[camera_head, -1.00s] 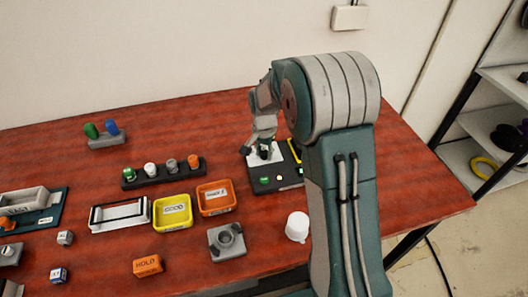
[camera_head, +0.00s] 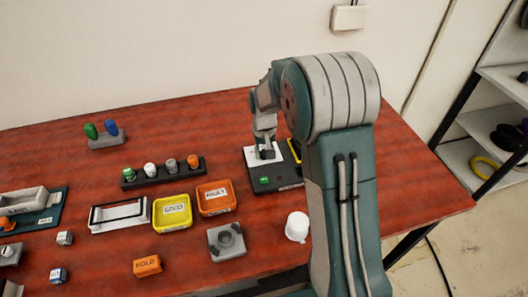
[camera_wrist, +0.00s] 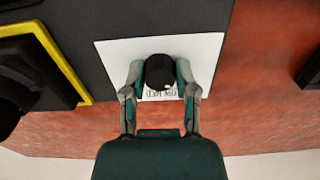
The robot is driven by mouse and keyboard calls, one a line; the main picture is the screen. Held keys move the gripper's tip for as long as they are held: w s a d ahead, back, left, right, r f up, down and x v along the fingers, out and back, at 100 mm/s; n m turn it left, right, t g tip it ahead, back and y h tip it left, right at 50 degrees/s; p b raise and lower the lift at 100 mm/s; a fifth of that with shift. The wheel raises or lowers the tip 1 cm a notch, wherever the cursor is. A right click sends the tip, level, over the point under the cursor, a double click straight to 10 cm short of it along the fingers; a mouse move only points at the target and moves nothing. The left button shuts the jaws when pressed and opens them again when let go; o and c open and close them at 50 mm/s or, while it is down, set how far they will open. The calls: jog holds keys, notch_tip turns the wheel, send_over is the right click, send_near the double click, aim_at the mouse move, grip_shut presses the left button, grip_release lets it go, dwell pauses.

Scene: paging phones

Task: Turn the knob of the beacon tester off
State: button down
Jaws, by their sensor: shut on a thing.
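The beacon tester (camera_head: 256,185) is a dark box on the right part of the table, with a white plate (camera_wrist: 208,50) on top. In the wrist view its round black knob (camera_wrist: 160,70) stands in the middle of the plate. My gripper (camera_wrist: 161,78) is shut on the knob, one finger on each side. In the head view my gripper (camera_head: 266,153) is over the white plate and hides the knob. Small print shows on the plate between the fingers, partly covered and not clearly readable.
A yellow-edged black part (camera_wrist: 62,58) sits left of the knob in the wrist view. A green button (camera_head: 264,181) is at the tester's front. An orange tray (camera_head: 217,209), a yellow tray (camera_head: 172,226) and a white cup (camera_head: 297,227) stand nearby.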

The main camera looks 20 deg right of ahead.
aim_at(263, 151)
jog(key=shift+w, duration=0.1)
dwell(0.3)
jog(key=shift+c, duration=2)
grip_release()
notch_tip(263, 151, up, 12)
jog(key=shift+a, duration=0.1)
